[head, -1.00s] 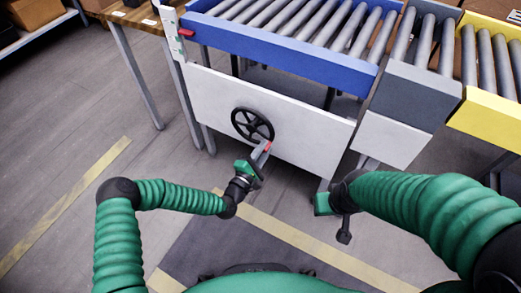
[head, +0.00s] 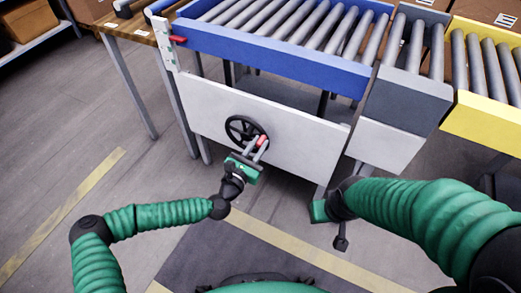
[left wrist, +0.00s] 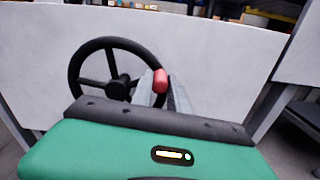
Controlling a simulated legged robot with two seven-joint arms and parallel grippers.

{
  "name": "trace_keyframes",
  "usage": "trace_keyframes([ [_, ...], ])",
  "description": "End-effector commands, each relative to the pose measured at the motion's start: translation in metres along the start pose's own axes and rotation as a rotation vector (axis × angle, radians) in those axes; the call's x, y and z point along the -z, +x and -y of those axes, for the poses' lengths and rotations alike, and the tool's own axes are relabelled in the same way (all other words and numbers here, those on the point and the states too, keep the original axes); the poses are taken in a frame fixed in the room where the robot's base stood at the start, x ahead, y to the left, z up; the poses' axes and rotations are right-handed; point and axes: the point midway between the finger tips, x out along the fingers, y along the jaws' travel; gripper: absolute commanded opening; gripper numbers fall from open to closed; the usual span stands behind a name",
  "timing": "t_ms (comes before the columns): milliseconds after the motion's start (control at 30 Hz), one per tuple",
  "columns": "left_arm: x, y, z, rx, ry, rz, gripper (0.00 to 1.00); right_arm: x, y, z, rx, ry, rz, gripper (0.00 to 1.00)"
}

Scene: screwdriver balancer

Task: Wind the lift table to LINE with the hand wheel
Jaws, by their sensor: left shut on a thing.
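The black hand wheel (head: 241,126) is on the grey front panel (head: 300,143) of the lift table, below its blue roller frame (head: 280,48). The wheel's red handle (left wrist: 160,80) is at the right of the rim. My left gripper (head: 254,146) is shut on this handle, its grey fingers on either side of it in the left wrist view. A red pointer (head: 178,39) sits beside a pale marked post (head: 163,43) at the table's left end; its marks are too small to read. My right gripper (head: 320,211) hangs low, away from the wheel; its fingers do not show clearly.
A grey block section (head: 408,95) and a yellow roller conveyor (head: 485,132) stand at the right. A wooden bench (head: 130,25) adjoins the left end. A shelf with boxes (head: 28,20) is at the far left. The floor at left is clear.

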Motion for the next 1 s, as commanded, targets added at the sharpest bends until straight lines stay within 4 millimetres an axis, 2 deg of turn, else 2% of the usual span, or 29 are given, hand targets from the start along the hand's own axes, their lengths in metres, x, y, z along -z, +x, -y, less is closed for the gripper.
trace_keyframes([
  [500,-0.025,0.000,-0.031,-0.003,-0.495,0.002,0.00,-0.001,0.005,0.000,0.000,0.000,0.000,0.36],
  [1000,-0.033,0.000,-0.065,-0.007,-0.917,0.001,0.00,0.002,-0.006,0.000,0.000,0.000,0.000,0.36],
])
